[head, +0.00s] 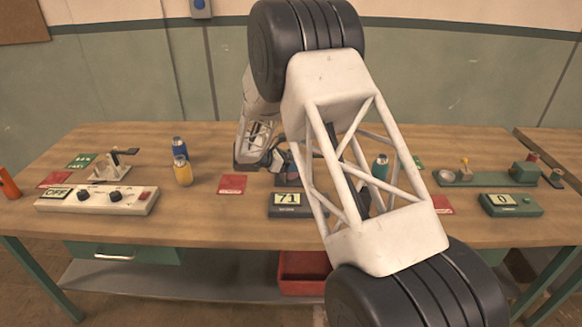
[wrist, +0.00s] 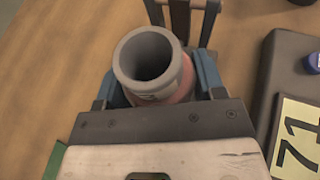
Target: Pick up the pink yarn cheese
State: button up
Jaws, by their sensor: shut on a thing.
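My gripper (wrist: 158,84) shows in the wrist view with its two blue fingers on either side of the pink yarn cheese (wrist: 186,88), shut on it. The cheese has a grey hollow tube end facing the camera and a pink body, mostly hidden below the tube and between the fingers. In the head view my gripper (head: 284,166) is over the middle of the table, partly hidden by my arm. The cheese is hard to make out there. I cannot tell whether it touches the table.
A display box reading 71 (head: 289,205) stands just in front of my gripper. A control box (head: 97,201) is at left, a scale-like device (head: 490,178) at right.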

jog(key=shift+r, duration=0.1)
notch_tip(320, 180, up, 10)
dwell(0.8)
jog(key=shift+a, duration=0.1)
dwell(0.5)
jog(key=s+a+f+n+t+y, duration=0.1)
jog(key=s+a+f+n+t, duration=0.1)
jog(key=s+a, duration=0.5)
jog(key=s+a+f+n+t+y, duration=0.2)
jog(key=s+a+f, duration=0.1)
jog(key=s+a, duration=0.4)
jog(key=s, duration=0.3)
jog(key=shift+s+a+f, duration=0.15)
jog(key=shift+a+f, duration=0.05)
jog(key=shift+a, duration=0.2)
jog(key=w+a, duration=0.3)
jog(key=w, duration=0.4)
jog(key=w+a+f, duration=0.1)
jog(key=w+a, duration=0.3)
jog(key=w, duration=0.3)
jog(key=shift+w+f, duration=0.25)
